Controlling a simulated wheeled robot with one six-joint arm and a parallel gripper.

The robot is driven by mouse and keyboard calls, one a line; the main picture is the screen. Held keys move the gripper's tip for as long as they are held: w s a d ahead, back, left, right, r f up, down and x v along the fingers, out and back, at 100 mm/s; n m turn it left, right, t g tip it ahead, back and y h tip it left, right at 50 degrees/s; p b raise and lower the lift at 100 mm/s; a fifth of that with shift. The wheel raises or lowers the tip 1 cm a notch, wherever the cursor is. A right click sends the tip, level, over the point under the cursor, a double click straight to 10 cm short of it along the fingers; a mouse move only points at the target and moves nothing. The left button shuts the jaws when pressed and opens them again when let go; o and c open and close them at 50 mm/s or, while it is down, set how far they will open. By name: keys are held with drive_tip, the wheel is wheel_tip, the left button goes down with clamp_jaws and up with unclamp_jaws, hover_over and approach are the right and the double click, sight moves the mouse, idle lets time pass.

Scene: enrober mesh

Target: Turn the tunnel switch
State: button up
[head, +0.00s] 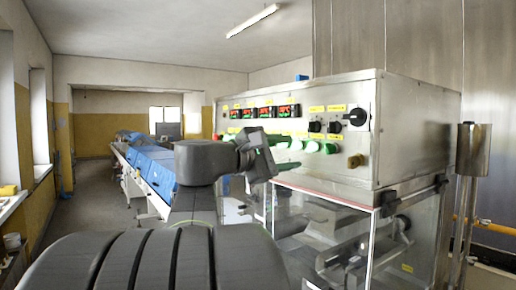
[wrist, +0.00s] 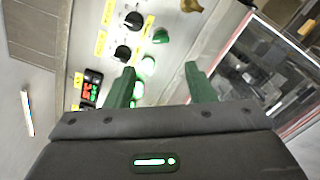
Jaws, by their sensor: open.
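The control panel (head: 340,90) carries yellow labels too small to read, so I cannot tell which control is the tunnel switch. Two small black knobs, a left one (head: 315,126) and a right one (head: 335,127), sit right of centre, with a larger black rotary switch (head: 356,117) further right. In the wrist view two black knobs, an upper (wrist: 134,20) and a lower (wrist: 122,53), show beyond the left fingertip. My gripper (wrist: 160,70) is open and empty, facing the panel. In the head view my gripper (head: 282,150) is left of and below the knobs, covering some buttons.
Green buttons (head: 329,148) line the panel's lower row, with red digital displays (head: 265,112) above. A brass fitting (head: 355,161) sticks out at lower right. A clear guarded housing (head: 330,230) stands below. A blue-covered conveyor (head: 150,165) runs back at left.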

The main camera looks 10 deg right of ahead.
sight(326, 149)
drive_tip(key=p+x, duration=0.3)
drive_tip(key=x, duration=0.9)
drive_tip(key=c, duration=1)
